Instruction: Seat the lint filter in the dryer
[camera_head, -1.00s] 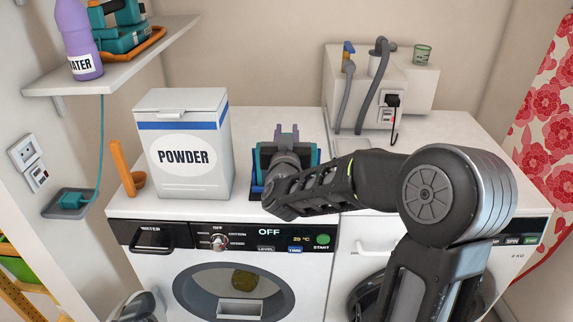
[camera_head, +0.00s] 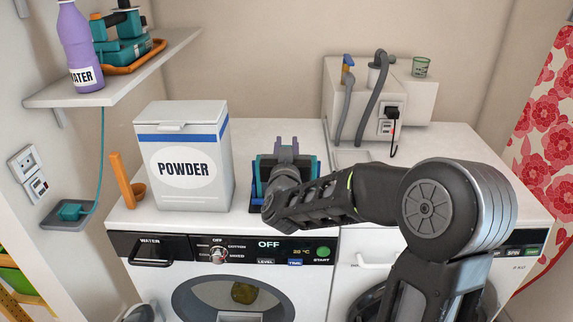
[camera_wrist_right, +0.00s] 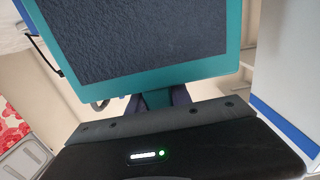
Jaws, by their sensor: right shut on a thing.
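The lint filter (camera_wrist_right: 150,40) has a teal frame around a dark, rough mesh panel. My right gripper (camera_wrist_right: 155,100) is shut on its teal tab in the wrist view. In the head view my right gripper (camera_head: 285,165) is over the back of the left machine's top, largely covering the filter (camera_head: 316,170). The left machine, the dryer (camera_head: 180,217), has a dial and an OFF display. Blue edges show beside the filter; whether it stands in a slot or above it is hidden. My left gripper is not visible.
A white POWDER box (camera_head: 183,190) stands close left of my right gripper. An orange scoop (camera_head: 122,180) is left of it. A second machine (camera_head: 375,228) adjoins on the right, with a white unit and grey hoses (camera_head: 376,95) behind.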

